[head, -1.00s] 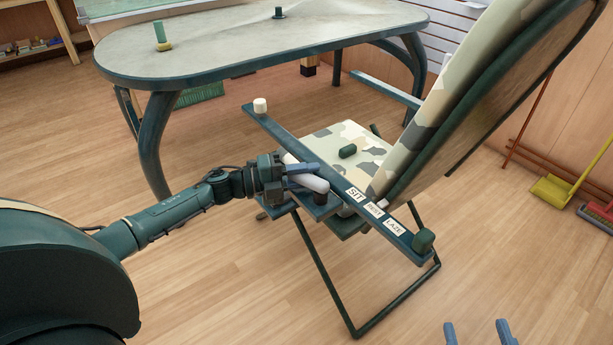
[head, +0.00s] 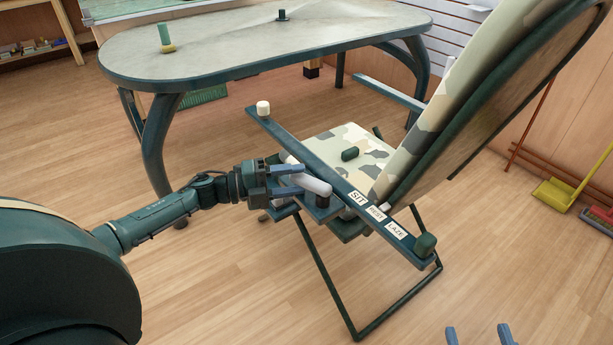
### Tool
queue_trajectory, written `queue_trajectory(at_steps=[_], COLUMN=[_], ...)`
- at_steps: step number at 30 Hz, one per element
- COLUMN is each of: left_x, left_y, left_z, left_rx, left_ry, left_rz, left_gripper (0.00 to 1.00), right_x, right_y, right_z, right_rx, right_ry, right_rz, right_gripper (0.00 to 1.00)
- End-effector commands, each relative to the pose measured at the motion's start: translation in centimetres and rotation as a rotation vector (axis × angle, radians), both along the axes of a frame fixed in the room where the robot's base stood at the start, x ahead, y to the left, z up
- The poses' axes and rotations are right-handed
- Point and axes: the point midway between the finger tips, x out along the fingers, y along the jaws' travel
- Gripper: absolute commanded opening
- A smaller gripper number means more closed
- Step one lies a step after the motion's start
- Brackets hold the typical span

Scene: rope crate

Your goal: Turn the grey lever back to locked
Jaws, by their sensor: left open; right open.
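The pale grey lever (head: 312,184) is on the near side of the camouflage folding chair (head: 340,141), beside the armrest bar (head: 312,158). It slants from upper left down to a dark round post (head: 322,201) at its right end. My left gripper (head: 302,181) is open at the lever's left part, with its fingers pointing right. One finger is above the lever and one below it; I cannot tell whether they touch it. My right gripper (head: 478,334) is open and empty at the bottom edge, with only its fingertips showing.
The armrest bar carries SIT, REST and LAZE labels (head: 376,213) and a green knob (head: 425,244) at its near end. A long table (head: 230,50) stands behind. A yellow dustpan (head: 555,192) is at right. The floor in front is clear.

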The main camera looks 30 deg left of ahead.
Motion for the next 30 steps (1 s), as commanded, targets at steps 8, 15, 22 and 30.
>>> queue_trajectory(at_steps=[8, 15, 22, 30], left_x=[-4.0, -5.7, -5.9, -6.2], left_y=[4.9, 7.0, 7.3, 5.0], left_z=[0.0, 0.0, 0.0, -0.9], left_rx=[0.002, 0.000, 0.001, -0.013], left_ry=[0.004, 0.001, -0.001, 0.004], left_rz=[0.001, -0.001, -0.001, 0.013], left_gripper=[0.47, 0.47, 0.47, 0.33], right_x=[0.0, -0.3, -0.2, -0.1], right_y=[-0.3, -0.4, -0.4, -0.5], right_z=[0.1, -0.3, -0.4, 0.1], right_rx=[-0.004, 0.001, 0.001, 0.001], right_ry=[0.056, 0.097, 0.101, 0.101], right_rz=[-0.013, -0.023, -0.027, -0.028], right_gripper=[0.55, 0.55, 0.55, 0.55])
